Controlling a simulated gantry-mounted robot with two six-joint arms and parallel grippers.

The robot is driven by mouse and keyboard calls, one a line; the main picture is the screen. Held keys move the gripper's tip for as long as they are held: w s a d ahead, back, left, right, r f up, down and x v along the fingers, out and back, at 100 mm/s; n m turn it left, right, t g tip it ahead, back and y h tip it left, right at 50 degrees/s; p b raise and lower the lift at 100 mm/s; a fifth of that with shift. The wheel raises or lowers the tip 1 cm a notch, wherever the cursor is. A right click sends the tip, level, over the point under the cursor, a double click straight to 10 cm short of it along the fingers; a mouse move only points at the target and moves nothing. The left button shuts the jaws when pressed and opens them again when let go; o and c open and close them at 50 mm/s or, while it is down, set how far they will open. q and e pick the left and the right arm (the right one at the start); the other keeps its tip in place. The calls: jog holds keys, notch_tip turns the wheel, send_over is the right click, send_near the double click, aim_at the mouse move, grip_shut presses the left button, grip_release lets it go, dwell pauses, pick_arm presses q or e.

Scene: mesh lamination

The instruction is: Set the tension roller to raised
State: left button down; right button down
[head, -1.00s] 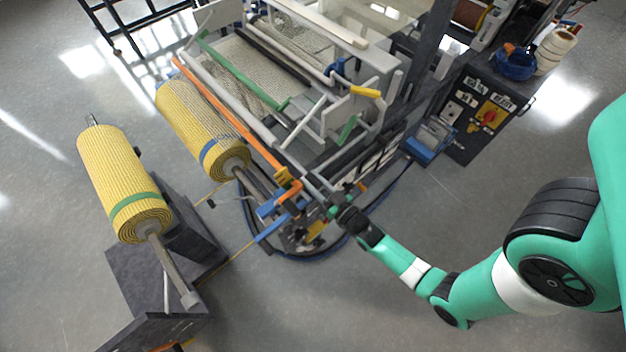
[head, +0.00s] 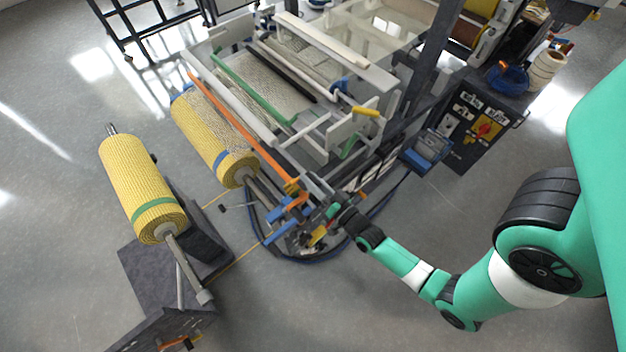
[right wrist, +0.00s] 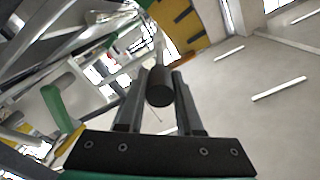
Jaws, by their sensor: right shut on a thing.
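My right gripper (head: 333,206) is at the near end of the lamination machine (head: 381,75). In the right wrist view its two dark fingers (right wrist: 158,98) are shut on a black cylindrical handle (right wrist: 160,88), which lies between them. An orange bar (head: 238,122) runs along the machine's front left side, and a green bar (head: 246,87) lies behind it. I cannot tell which bar is the tension roller, or whether it is raised. What the handle joins to is hidden. My left gripper is not in view.
A yellow mesh roll (head: 215,137) is mounted on the machine's left side. Another yellow roll (head: 137,180) sits on a dark stand (head: 152,275) at left. A dark control box (head: 477,125) with a red switch stands at right. Open floor lies in front.

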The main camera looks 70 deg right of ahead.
jog(key=c, duration=0.9)
grip_release()
jog(key=shift+w+r, duration=0.1)
jog(key=shift+o, duration=0.3)
jog(key=shift+w, duration=0.1)
jog(key=v, duration=1.1)
jog(key=shift+s+a, duration=0.15)
jog(key=shift+s, duration=0.2)
